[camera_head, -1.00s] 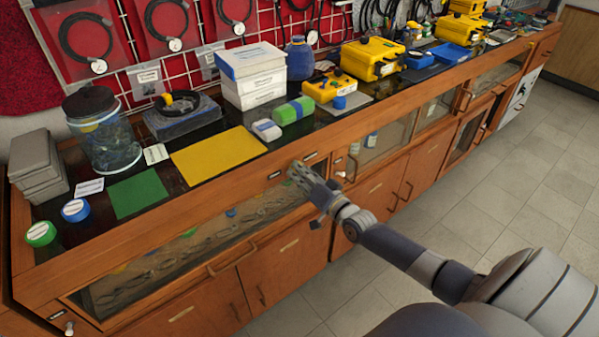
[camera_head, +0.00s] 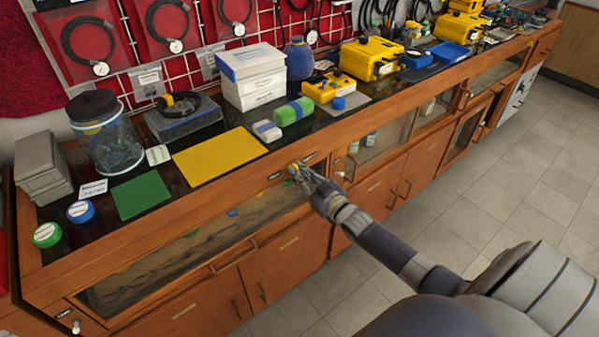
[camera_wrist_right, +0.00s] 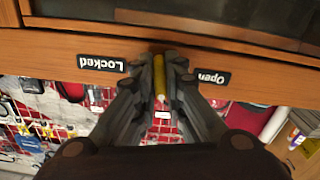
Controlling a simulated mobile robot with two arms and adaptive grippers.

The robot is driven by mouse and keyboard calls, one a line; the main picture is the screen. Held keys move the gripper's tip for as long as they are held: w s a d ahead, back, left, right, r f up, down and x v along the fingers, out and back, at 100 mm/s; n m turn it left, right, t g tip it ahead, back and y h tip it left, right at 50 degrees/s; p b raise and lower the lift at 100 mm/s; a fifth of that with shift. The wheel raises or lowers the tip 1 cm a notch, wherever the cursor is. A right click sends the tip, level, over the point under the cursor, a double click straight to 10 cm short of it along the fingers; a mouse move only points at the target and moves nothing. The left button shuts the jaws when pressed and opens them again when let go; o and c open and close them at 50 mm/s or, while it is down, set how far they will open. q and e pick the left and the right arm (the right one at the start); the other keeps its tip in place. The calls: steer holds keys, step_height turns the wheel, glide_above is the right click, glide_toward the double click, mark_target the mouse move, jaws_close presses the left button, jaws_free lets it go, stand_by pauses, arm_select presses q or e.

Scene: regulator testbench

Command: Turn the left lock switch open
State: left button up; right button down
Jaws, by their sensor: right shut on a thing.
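The lock switch is a slim yellow lever (camera_wrist_right: 159,78) on the wooden rail, between an upside-down "Locked" label (camera_wrist_right: 101,63) and an "Open" label (camera_wrist_right: 213,77) in the right wrist view. It points straight down that view, towards neither label. My right gripper (camera_wrist_right: 160,75) is shut on it, one finger on each side. In the head view my right gripper (camera_head: 299,172) is at the cabinet's front rail, between two small dark labels. The fingers partly hide the switch there. My left gripper is not in view.
The wooden bench (camera_head: 228,196) carries a yellow mat (camera_head: 218,155), a green mat (camera_head: 140,194), a clear jar (camera_head: 106,146) and several yellow cases. A glass-fronted compartment (camera_head: 190,250) lies below the rail. A pale knob (camera_head: 76,327) shows at the bench's lower left. The floor at right is clear.

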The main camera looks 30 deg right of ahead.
steer(key=n, duration=0.6)
steer(key=shift+n, duration=0.3)
stand_by(0.5)
steer(key=c, duration=1.7)
jaws_free()
steer(key=shift+o, duration=0.2)
steer(key=shift+s, duration=0.15)
steer(key=s+d, duration=0.1)
steer(key=s, duration=1)
steer(key=shift+s, duration=0.35)
